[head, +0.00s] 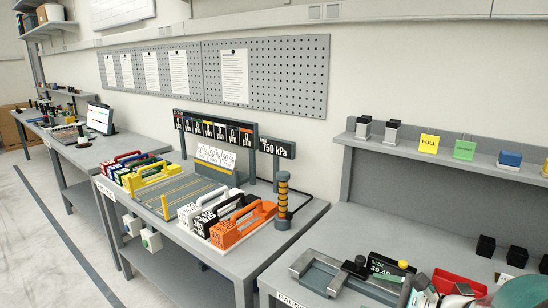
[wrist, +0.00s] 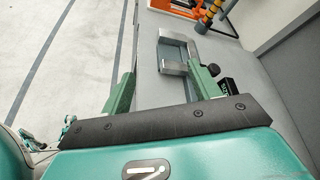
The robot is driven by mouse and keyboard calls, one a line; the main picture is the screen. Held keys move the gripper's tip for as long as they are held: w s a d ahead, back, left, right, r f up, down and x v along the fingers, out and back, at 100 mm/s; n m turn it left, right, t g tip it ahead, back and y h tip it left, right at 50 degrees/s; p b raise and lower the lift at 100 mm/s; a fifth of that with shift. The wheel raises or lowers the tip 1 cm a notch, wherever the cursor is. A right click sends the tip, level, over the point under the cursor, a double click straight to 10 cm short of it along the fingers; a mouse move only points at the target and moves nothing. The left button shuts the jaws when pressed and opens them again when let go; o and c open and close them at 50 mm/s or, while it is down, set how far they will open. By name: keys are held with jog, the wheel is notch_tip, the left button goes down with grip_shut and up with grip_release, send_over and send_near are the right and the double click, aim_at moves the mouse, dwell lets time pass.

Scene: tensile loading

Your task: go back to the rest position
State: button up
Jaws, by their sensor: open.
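My gripper (wrist: 163,82) shows in the wrist view with its two green fingers spread wide apart. It is open, and nothing is held between the fingers. In that view a grey metal gauge fixture (wrist: 172,38) lies on the bench beyond the fingertips. In the head view the fixture (head: 325,279) lies at the front of the right bench, beside a black sign reading 39.40 (head: 386,268). Green and teal parts of my arm show at the lower right of the head view, partly cut off by the picture's edge.
A red tray (head: 459,284) lies right of the fixture. An orange weight block (head: 243,226) and a banded post (head: 283,202) stand on the middle bench (head: 180,222). A shelf (head: 448,158) runs above the right bench. Open floor (wrist: 60,60) lies left of the bench.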

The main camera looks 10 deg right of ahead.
jog(key=s+a+n+g, duration=0.2)
jog(key=a+n+g, duration=0.1)
jog(key=a+n, duration=0.3)
jog(key=s+a+n+g, duration=0.3)
jog(key=a+n, duration=0.1)
jog(key=a, duration=0.4)
jog(key=s+a+r+n+h, duration=0.3)
jog(key=s+r+n+h, duration=0.2)
jog(key=n, duration=0.8)
jog(key=shift+s+n+h, duration=0.3)
jog(key=shift+s+h, duration=0.25)
jog(key=shift+h, duration=0.35)
jog(key=shift+r, duration=0.1)
